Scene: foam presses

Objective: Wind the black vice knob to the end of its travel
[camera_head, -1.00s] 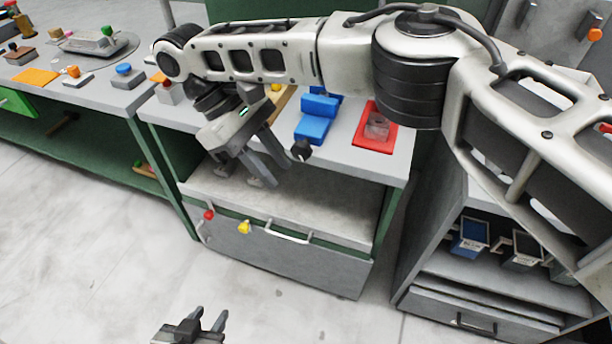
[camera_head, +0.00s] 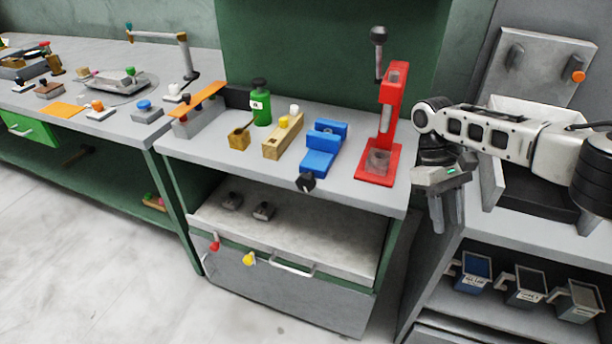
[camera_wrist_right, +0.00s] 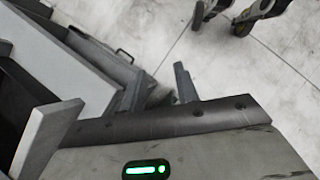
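The black vice knob (camera_head: 306,182) sits at the front end of the blue vice (camera_head: 323,150), by the front edge of the grey bench top. Nothing covers it in the head view. My right gripper (camera_head: 447,212) hangs to the right of the bench, fingers down, well apart from the knob and past the red press. Its fingers stand apart with nothing between them. The fingers (camera_wrist_right: 160,85) also show in the right wrist view, above floor and furniture edges; the vice is not in that view. My left gripper is out of view.
The red press (camera_head: 390,125) with its upright lever stands right of the vice. A wooden block (camera_head: 283,138) and a green bottle (camera_head: 261,105) stand to its left. The bench (camera_head: 245,165) has an open shelf below. Several cups (camera_head: 525,285) stand on the right-hand unit.

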